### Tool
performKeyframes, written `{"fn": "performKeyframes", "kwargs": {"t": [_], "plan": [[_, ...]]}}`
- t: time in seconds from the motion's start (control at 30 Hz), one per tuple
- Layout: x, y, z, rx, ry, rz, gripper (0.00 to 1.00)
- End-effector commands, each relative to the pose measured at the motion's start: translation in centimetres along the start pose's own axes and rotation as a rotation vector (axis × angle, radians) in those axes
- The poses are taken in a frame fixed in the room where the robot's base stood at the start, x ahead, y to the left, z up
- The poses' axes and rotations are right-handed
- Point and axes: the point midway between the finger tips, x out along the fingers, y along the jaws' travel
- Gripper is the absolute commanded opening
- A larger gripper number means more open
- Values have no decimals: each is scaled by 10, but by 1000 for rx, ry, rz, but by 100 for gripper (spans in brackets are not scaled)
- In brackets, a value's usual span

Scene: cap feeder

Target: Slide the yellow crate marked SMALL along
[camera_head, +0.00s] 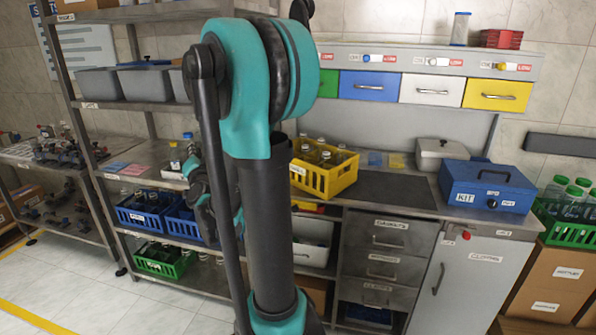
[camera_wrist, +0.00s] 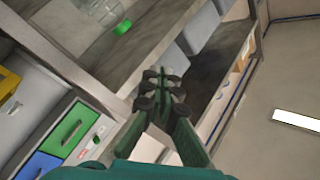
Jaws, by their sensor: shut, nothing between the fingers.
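In the head view, a yellow crate (camera_head: 343,181) stands on the metal worktop, right of my arm, with several bottles in it. A white label shows at its left end, partly cut off by my arm, and I cannot read its marking.
Right of the crate lie a dark mat (camera_head: 395,188), a white box (camera_head: 442,152) and a blue KIT box (camera_head: 487,188). Colored drawers (camera_head: 430,89) hang above the worktop. Left shelves hold grey bins (camera_head: 146,82), blue crates (camera_head: 140,217) and a green crate (camera_head: 165,262).

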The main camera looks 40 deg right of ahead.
Motion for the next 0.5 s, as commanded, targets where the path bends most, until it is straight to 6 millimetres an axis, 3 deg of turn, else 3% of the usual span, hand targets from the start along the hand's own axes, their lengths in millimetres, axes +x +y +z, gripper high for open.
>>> {"fn": "performKeyframes", "kwargs": {"t": [0.1,0.23,0.37,0.5], "plan": [[18,25,-49,138,267,55,0],[13,71,-92,274,561,159,0],[-13,128,-112,382,843,304,0],[-53,181,-110,453,1089,473,0]]}}
